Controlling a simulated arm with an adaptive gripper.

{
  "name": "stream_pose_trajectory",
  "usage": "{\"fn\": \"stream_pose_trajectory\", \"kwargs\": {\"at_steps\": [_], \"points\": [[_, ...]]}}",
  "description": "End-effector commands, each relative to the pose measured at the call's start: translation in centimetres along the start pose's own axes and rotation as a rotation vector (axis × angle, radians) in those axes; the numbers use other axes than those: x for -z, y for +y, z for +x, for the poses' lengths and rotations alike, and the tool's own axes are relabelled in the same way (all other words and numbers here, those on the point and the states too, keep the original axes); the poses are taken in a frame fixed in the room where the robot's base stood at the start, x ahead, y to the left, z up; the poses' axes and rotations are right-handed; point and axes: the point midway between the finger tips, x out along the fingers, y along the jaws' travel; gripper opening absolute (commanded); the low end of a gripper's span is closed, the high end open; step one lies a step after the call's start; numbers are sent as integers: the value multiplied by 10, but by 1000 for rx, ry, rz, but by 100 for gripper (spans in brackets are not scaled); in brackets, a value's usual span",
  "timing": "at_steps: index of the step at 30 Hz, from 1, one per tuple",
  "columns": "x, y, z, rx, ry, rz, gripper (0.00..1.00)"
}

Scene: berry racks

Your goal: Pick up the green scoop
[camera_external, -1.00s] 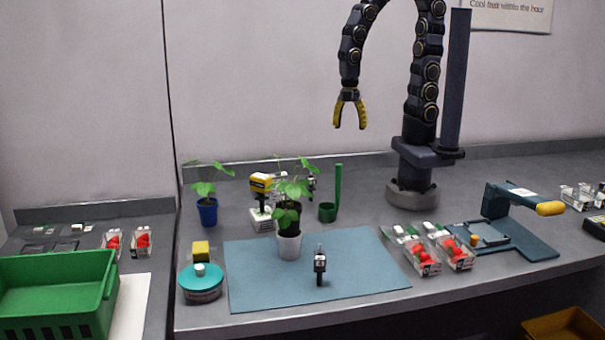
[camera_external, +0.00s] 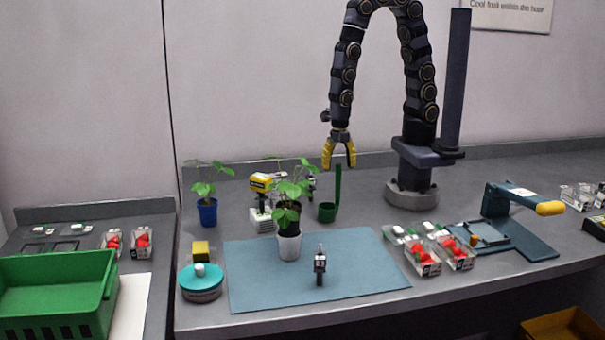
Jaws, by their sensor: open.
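The green scoop (camera_external: 327,212) stands on the grey counter behind the blue mat, with its round cup at the bottom and its long handle (camera_external: 338,183) pointing straight up. My gripper (camera_external: 339,165) has yellow fingers and points down. It is open, and its fingertips are at the top of the scoop's handle in the picture. I cannot tell whether the handle top is between the fingers or behind them. No contact is visible.
A potted plant (camera_external: 289,245) stands left of the scoop on the mat (camera_external: 370,265). A yellow-headed device (camera_external: 261,184) and a blue-potted plant (camera_external: 207,212) are farther left. Berry punnets (camera_external: 423,262) lie to the right.

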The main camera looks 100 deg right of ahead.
Motion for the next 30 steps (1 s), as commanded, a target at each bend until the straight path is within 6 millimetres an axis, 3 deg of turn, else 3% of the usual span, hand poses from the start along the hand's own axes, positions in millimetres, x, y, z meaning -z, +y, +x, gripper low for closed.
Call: {"fn": "stream_pose_trajectory", "kwargs": {"at_steps": [4,11,12,15,30], "points": [[0,-1,17,3,-2,0,49],[0,0,19,0,-1,0,49],[0,0,19,0,-1,0,42],[0,0,19,0,-1,0,0],[0,0,15,-3,1,0,0]]}}
